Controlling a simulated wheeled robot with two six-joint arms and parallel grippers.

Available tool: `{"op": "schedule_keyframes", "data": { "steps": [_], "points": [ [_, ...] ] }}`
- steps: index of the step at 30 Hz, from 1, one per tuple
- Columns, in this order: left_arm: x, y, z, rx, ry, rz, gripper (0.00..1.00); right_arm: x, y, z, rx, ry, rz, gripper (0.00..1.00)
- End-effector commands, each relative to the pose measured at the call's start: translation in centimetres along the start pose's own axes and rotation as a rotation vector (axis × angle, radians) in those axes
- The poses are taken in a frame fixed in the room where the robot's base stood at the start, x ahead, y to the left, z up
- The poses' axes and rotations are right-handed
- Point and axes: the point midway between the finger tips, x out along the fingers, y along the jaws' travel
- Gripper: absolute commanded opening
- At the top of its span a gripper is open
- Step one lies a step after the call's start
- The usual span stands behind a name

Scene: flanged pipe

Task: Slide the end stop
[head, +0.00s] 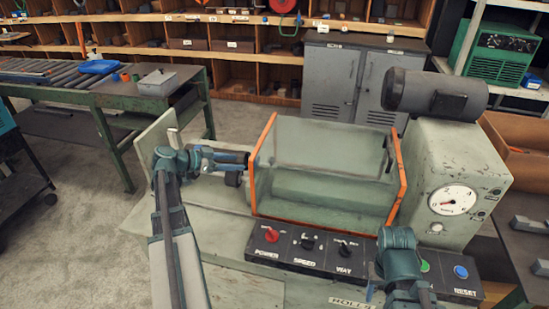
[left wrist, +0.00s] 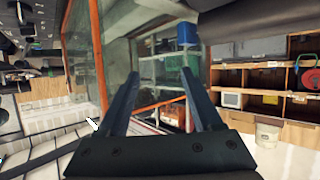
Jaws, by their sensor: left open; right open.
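A pale green machine has a clear guard (head: 325,165) with orange edges over its bed.
A control panel (head: 325,250) with a red power knob (head: 271,236) runs along the machine's front. A motor (head: 435,94) and dial (head: 452,200) are at the right. An upright plate (head: 158,135) stands at the left end. A green bench (head: 110,95) is behind left.

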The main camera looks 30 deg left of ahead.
Motion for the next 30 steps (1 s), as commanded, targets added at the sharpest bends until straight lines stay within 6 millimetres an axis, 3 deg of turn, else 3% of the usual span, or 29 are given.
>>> {"op": "schedule_keyframes", "data": {
  "steps": [6,11,24,30],
  "points": [
    [-1.0,-0.9,0.0,0.016,0.023,-0.022,0.67,0.1,0.0,0.0,0.0,0.0,0.0,0.5],
    [-0.2,-0.9,0.1,0.017,0.023,-0.021,0.67,0.5,-0.1,0.0,0.0,0.0,0.0,0.5],
    [8.2,-1.1,0.1,0.017,0.022,-0.017,0.67,3.9,-0.4,-0.2,0.0,0.0,0.0,0.5],
    [11.1,-1.2,0.0,0.016,0.022,-0.02,0.67,4.9,-0.5,-0.3,0.0,0.0,0.0,0.5]
  ]
}}
